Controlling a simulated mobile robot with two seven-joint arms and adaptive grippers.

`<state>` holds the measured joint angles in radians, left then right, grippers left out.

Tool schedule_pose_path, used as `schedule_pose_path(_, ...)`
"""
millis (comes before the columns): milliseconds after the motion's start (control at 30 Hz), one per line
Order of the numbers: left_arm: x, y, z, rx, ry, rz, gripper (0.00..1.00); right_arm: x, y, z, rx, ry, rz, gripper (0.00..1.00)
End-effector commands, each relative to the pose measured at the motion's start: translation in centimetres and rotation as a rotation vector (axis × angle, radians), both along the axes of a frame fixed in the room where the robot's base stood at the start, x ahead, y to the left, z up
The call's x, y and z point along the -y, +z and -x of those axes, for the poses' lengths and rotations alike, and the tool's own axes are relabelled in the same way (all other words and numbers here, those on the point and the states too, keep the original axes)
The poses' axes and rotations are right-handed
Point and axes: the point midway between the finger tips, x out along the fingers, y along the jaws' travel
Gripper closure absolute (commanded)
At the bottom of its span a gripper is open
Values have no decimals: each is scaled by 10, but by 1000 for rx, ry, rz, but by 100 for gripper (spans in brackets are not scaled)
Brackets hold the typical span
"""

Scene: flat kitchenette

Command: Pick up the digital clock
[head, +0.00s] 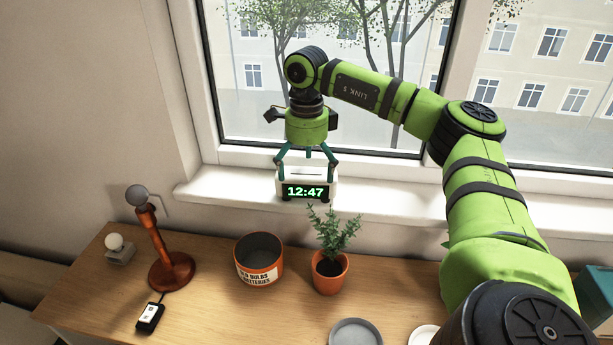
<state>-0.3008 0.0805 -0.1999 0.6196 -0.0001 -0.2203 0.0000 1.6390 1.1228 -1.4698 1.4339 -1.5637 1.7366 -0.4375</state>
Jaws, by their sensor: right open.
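The digital clock (305,191) is a small white box with a dark face showing 12:47 in green digits. It stands at the window sill, behind the potted plant. My right gripper (306,174) points down over the clock, with its green fingers spread to the left and right of the clock's top. The jaws are open, and I cannot tell whether the fingertips touch the clock's sides. My left gripper is not in view.
A potted plant (331,266) stands just in front of the clock. An orange bin (259,262), a lamp (166,262) and a grey dish (355,334) are on the wooden counter (215,310). The window is close behind my gripper. The sill (225,193) is bare left of the clock.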

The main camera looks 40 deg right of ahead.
Motion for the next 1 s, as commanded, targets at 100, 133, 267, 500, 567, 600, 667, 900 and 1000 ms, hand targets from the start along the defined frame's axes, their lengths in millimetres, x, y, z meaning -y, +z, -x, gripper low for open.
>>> schedule_pose_path(100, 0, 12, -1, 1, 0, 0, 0, 1, -16, -1, -4, -1, 1, 0)
schedule_pose_path(133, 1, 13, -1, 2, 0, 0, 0, 1, -19, -1, -2, -1, 1, 0)
schedule_pose_path(267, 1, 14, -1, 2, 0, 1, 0, 1, -29, -1, 0, -1, 0, 0)
schedule_pose_path(500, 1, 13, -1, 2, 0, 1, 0, 1, -30, -1, 1, -1, -1, 12)
schedule_pose_path(567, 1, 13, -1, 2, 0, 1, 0, 1, -30, -1, 1, -1, -1, 36)
schedule_pose_path(600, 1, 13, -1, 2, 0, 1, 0, 1, -30, -1, 1, -1, -1, 52)
schedule_pose_path(667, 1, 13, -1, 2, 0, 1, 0, 0, -30, -1, 0, -1, 0, 64)
schedule_pose_path(900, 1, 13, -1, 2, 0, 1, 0, 0, -30, -1, -1, 0, -1, 64)
schedule_pose_path(1000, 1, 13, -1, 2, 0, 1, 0, 0, -30, -1, -1, 0, 0, 64)
